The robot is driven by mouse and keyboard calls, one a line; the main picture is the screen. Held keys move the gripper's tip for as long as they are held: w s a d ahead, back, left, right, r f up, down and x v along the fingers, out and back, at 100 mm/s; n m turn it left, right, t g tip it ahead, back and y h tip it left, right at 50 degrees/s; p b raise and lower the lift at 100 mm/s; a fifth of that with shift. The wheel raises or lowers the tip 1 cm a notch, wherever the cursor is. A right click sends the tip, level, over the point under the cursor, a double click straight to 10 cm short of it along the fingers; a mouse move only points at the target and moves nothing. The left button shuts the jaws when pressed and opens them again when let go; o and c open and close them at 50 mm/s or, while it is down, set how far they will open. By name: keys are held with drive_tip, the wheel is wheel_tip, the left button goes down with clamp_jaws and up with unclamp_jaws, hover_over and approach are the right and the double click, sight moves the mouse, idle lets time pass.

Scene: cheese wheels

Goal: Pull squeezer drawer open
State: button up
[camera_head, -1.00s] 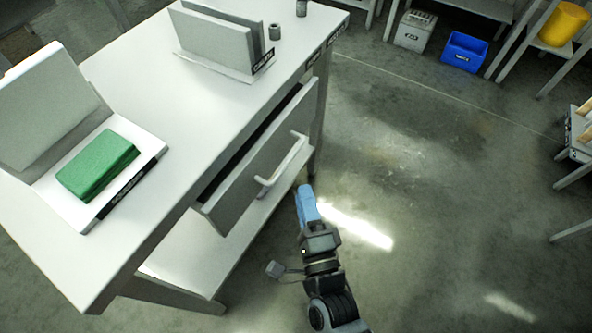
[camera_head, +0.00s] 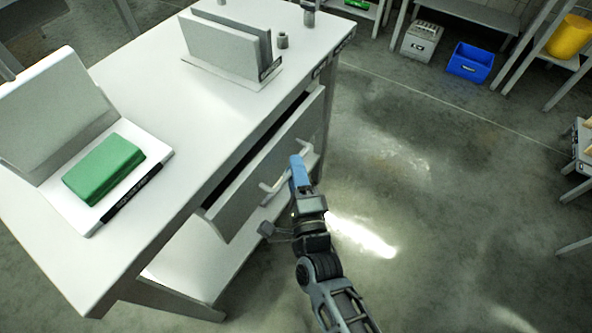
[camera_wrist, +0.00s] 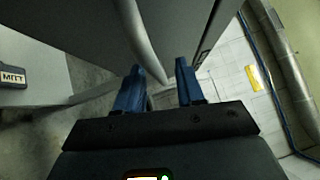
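The grey drawer (camera_head: 240,205) under the white table stands partly open, with a dark gap above its front. Its pale bar handle (camera_head: 270,197) runs along the front. My gripper (camera_head: 297,160) has blue fingers and is at the drawer front, covering part of the handle in the head view. In the wrist view my gripper (camera_wrist: 158,80) is open, its two blue fingers apart. The curved handle (camera_wrist: 145,45) reaches down toward the gap between them, nearer the left finger. I cannot tell whether they touch. The drawer's label is not readable.
The white table (camera_head: 190,110) carries a green block (camera_head: 104,170) on a stand and a grey upright holder (camera_head: 225,48). A lower shelf (camera_head: 195,270) lies beneath the drawer. A blue bin (camera_head: 470,63) stands farther back.

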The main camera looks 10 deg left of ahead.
clamp_jaws()
idle(0.5)
drive_tip(key=shift+d, duration=0.1)
drive_tip(key=s+d+b, duration=0.4)
drive_tip(key=d, duration=0.6)
drive_tip(key=s+d+b, duration=0.4)
drive_tip(key=d, duration=0.7)
drive_tip(key=shift+s+d, duration=0.15)
drive_tip(key=shift+s, duration=0.25)
drive_tip(key=shift+r, duration=0.15)
unclamp_jaws()
drive_tip(key=shift+s, duration=0.1)
